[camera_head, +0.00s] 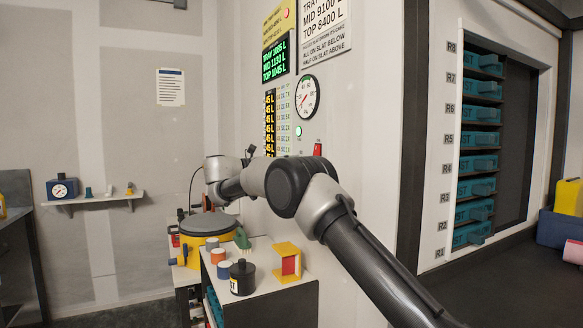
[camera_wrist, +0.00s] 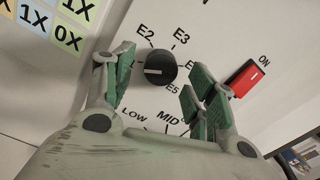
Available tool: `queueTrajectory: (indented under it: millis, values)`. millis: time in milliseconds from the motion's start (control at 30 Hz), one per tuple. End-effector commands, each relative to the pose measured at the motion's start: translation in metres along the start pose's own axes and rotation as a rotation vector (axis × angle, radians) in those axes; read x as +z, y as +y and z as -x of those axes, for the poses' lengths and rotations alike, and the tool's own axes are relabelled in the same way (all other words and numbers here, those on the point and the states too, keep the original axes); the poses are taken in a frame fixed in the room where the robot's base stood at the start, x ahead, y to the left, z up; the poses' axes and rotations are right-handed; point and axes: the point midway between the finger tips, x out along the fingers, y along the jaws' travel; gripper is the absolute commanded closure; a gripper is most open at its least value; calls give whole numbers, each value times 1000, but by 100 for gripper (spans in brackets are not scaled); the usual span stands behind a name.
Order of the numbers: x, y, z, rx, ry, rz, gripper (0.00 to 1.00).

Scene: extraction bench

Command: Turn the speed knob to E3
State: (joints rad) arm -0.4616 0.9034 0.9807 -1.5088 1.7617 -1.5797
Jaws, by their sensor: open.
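The speed knob (camera_wrist: 160,68) is black and round on a pale panel in the wrist view. Its white mark points left, below the E2 label (camera_wrist: 145,35) and away from the E3 label (camera_wrist: 181,36), which is above and right of the knob. My gripper (camera_wrist: 159,65) is open, with one green-padded finger to the left of the knob and the other to the right. I see a gap on both sides. The right finger partly covers the label right of the knob. In the head view my arm hides the knob.
A red ON switch (camera_wrist: 249,79) sits close to the right finger. LOW and MID labels (camera_wrist: 168,116) lie below the knob, partly behind my gripper. In the head view, a grey-lidded yellow pot (camera_head: 208,226) and a cart with jars (camera_head: 243,278) stand below my arm.

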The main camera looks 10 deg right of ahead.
Motion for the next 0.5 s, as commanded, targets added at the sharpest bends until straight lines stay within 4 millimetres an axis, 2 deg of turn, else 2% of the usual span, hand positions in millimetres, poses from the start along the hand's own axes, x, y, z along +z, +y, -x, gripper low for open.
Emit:
queueTrajectory:
  millis: [133, 400, 500]
  values:
    - [0, 0, -11, 1, 0, -1, 44]
    - [0, 0, -13, 1, 0, -1, 44]
    - [0, 0, -13, 1, 0, -1, 62]
